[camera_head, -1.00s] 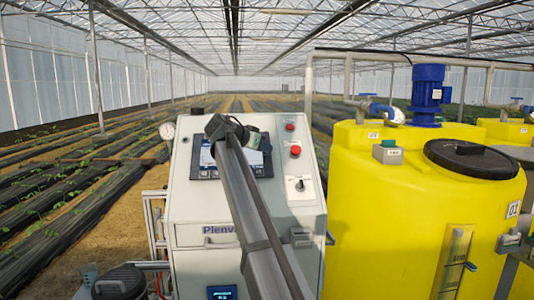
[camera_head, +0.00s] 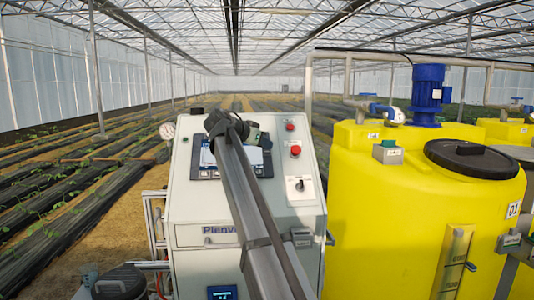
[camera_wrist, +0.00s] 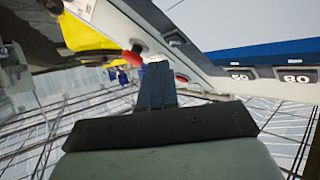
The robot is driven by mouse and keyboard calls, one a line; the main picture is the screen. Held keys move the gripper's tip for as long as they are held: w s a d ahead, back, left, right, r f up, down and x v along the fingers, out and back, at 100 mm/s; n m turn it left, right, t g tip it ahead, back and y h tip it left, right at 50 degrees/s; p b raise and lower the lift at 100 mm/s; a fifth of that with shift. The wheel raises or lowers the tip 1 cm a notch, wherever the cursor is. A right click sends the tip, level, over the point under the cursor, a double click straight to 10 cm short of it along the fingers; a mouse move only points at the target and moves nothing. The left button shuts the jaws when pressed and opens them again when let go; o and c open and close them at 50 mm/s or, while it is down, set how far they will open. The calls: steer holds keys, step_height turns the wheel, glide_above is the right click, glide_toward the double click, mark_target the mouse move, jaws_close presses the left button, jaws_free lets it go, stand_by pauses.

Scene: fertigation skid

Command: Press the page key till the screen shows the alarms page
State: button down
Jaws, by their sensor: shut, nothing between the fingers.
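The control cabinet's screen (camera_head: 207,157) is on the sloped panel in the head view; my arm crosses it and hides its middle. Its white face with a blue band (camera_wrist: 270,52) fills the upper right of the wrist view. Two dark keys with pale marks, one key (camera_wrist: 240,75) and another key (camera_wrist: 296,75), sit along the screen's edge. I cannot read which is the page key or which page is displayed. My gripper (camera_wrist: 158,68) is shut and empty in the wrist view, close to the panel, to the left of these keys. My arm hides the fingers in the head view.
A red button (camera_head: 295,150), a red lamp (camera_head: 290,127) and a rotary switch (camera_head: 299,184) are on the panel's right. A yellow tank (camera_head: 400,200) stands right of the cabinet (camera_head: 205,262). A pressure gauge (camera_head: 167,131) is at its left.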

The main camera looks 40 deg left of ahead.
steer(key=shift+s+d+r, duration=0.55)
steer(key=shift+r, duration=0.25)
steer(key=shift+s+d+r, duration=0.5)
steer(key=shift+r, duration=0.3)
stand_by(0.3)
